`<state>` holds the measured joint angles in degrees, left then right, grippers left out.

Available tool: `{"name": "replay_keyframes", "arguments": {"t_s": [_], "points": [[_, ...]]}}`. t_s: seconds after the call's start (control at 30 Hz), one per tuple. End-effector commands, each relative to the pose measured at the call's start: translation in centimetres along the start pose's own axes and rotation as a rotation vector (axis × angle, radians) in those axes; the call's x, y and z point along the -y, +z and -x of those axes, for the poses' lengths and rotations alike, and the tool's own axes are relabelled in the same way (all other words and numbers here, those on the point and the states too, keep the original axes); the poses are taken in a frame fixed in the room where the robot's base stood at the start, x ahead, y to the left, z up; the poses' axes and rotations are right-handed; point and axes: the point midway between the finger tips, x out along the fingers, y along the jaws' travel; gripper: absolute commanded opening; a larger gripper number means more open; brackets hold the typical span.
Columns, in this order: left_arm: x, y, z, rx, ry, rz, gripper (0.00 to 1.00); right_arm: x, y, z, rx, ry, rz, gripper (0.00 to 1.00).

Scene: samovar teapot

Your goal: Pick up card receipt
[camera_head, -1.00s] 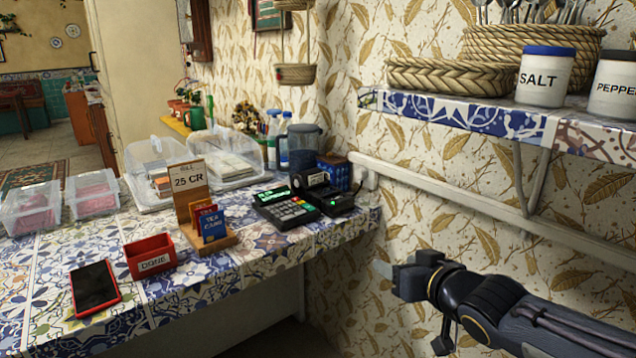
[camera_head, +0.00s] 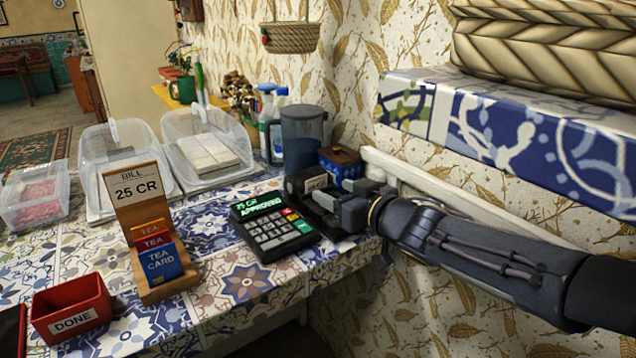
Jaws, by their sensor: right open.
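My right gripper (camera_head: 330,201) is open and reaches in from the right, low over the counter. Its fingers are at the small black receipt printer (camera_head: 297,187), just right of the card terminal, and cover much of it. The card terminal (camera_head: 268,228) has a lit green screen reading "25 CR APPROVED". I cannot make out a receipt clearly; the fingers hide the printer's front. My left gripper is not in view.
A wooden bill stand (camera_head: 139,201) holds tea cards (camera_head: 162,263). A red "DONE" box (camera_head: 71,308) stands at lower left. A blue box (camera_head: 341,161) and grey canister (camera_head: 304,137) stand behind the printer. A tiled shelf (camera_head: 500,130) overhangs my right arm.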

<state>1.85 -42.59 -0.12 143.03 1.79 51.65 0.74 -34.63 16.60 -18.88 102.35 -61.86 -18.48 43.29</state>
Motion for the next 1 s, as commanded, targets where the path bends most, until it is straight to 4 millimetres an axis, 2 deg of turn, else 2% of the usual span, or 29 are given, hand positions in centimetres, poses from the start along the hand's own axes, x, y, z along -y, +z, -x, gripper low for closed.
{"name": "replay_keyframes", "arguments": {"t_s": [0.3, 0.43, 0.63, 0.87, 1.0], "points": [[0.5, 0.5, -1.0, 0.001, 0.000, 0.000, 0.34, -0.1, 0.0, -4.5, 0.002, 0.001, 0.002, 0.56], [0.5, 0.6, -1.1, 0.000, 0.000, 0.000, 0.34, -0.2, -0.1, -5.3, 0.001, 0.001, 0.000, 0.56], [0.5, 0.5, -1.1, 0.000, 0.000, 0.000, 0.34, -0.2, -0.1, -5.3, 0.001, 0.002, -0.001, 0.56], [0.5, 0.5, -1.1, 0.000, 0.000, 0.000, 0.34, -0.2, -0.1, -5.3, 0.001, 0.002, 0.000, 0.29], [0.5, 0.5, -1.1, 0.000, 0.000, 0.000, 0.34, -0.2, -0.1, -5.3, 0.001, 0.002, 0.000, 0.28]]}}
